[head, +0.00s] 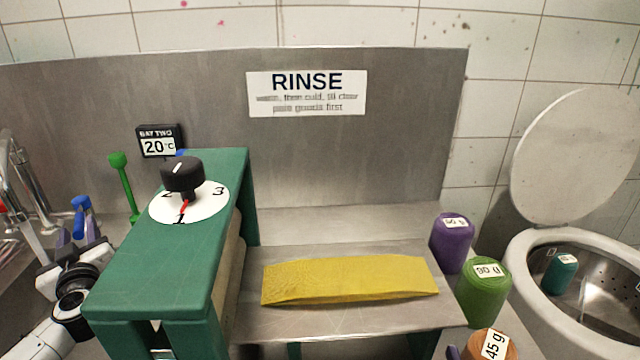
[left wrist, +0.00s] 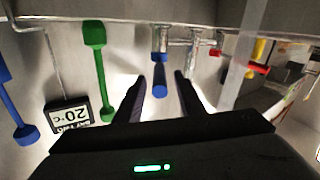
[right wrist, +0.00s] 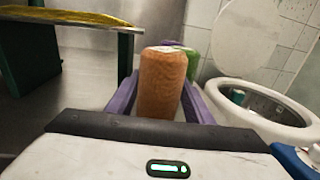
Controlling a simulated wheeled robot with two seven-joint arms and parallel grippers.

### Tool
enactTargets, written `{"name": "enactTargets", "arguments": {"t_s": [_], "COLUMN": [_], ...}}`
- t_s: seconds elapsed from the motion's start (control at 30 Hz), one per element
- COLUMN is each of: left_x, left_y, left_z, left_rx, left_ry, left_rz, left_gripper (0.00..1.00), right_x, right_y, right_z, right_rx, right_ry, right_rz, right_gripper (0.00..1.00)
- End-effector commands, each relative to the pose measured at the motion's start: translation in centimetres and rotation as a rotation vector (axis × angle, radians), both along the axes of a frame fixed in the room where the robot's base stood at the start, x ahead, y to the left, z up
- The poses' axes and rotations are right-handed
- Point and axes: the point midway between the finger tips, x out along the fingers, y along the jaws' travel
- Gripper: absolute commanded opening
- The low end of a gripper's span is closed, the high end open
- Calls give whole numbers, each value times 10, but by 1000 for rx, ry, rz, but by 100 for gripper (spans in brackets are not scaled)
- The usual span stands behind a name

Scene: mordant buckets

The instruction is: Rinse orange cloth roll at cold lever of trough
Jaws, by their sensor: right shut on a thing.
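The orange cloth roll (head: 488,346), tagged 45 g, is at the bottom right of the head view. My right gripper is shut on it; in the right wrist view the roll (right wrist: 160,85) stands upright between the purple fingers (right wrist: 160,103). A blue lever (head: 80,203) is at the far left of the head view, by the taps. My left gripper (head: 78,235) is open around or just beside it. In the left wrist view the blue lever (left wrist: 160,78) shows between the spread fingers (left wrist: 160,97); contact cannot be told.
A green lever (head: 122,185) and a 20°C display (head: 159,142) are near the left gripper. A green stand with a dial (head: 190,202) and a shelf with yellow cloth (head: 350,278) fill the middle.

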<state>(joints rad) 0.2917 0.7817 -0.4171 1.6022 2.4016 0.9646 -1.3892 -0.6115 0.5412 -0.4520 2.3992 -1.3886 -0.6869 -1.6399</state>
Motion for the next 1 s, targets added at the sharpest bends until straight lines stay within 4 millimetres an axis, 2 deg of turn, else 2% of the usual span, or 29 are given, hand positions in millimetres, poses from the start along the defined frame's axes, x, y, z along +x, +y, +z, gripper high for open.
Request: {"name": "enactTargets", "arguments": {"t_s": [0.2, 0.53, 0.77, 1.0], "left_x": [18, 21, 21, 21], "left_y": [13, 15, 15, 15], "left_z": [-1, 0, 0, 0], "left_rx": [-2, -1, -1, -1], "left_ry": [-1, 0, 0, 0], "left_rz": [0, -1, -1, -3], "left_gripper": [36, 36, 0, 0], "right_x": [0, 0, 0, 0], "right_y": [0, 0, 0, 0], "right_z": [-3, -3, -3, -3], "right_rx": [0, 0, 0, 0], "right_ry": [-1, -2, -1, -1], "right_rz": [0, 0, 0, 0], "right_gripper": [22, 22, 22, 22]}}
